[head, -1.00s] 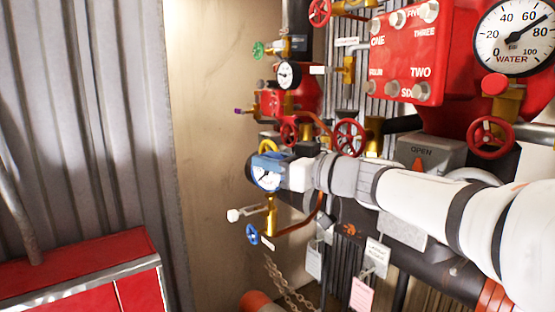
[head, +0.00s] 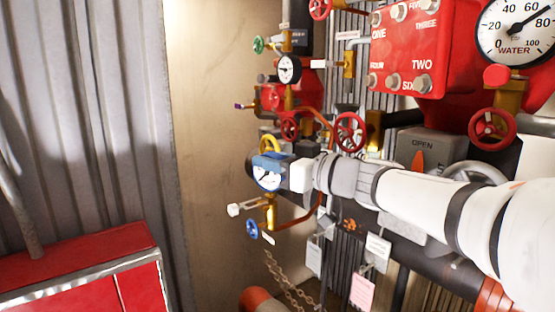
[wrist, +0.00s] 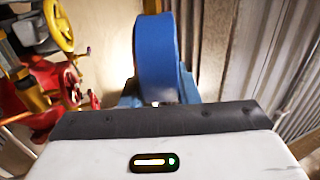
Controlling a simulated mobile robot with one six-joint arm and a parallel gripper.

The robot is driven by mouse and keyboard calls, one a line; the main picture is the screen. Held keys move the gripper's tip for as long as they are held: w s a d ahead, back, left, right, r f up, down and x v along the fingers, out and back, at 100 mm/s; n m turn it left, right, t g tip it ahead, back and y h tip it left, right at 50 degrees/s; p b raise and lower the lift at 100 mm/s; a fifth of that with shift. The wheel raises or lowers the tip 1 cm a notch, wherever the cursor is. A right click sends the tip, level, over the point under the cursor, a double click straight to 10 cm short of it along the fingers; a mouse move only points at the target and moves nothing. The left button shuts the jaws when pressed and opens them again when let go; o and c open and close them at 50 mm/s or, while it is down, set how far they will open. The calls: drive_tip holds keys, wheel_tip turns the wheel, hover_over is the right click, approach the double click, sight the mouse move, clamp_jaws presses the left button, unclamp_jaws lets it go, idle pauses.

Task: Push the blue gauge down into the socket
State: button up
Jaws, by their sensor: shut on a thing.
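The blue gauge (head: 267,179), with a white face, is at the end of my arm in the middle of the head view. In the wrist view the gauge (wrist: 157,55) shows edge-on as a thick blue ring straight ahead of my gripper (wrist: 158,95). My gripper is shut on the gauge; its tips partly cover the gauge's upper part in the head view. A brass fitting (head: 270,208) stands right below the gauge in the head view. The socket opening and the gauge's stem are not visible, so I cannot tell how deep the gauge sits.
A blue handwheel (head: 252,229) and a pale-ended lever (head: 234,209) are close below. A yellow handwheel (head: 270,144), red handwheels (head: 350,132) and a small black-rimmed gauge (head: 289,69) crowd above. A red cabinet (head: 80,265) stands at lower left. The tan wall (head: 215,130) side is clear.

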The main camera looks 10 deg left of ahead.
drive_tip(key=shift+f+b, duration=0.3)
drive_tip(key=shift+f, duration=0.4)
idle(0.5)
drive_tip(key=o, duration=1.1)
drive_tip(key=shift+r, duration=0.1)
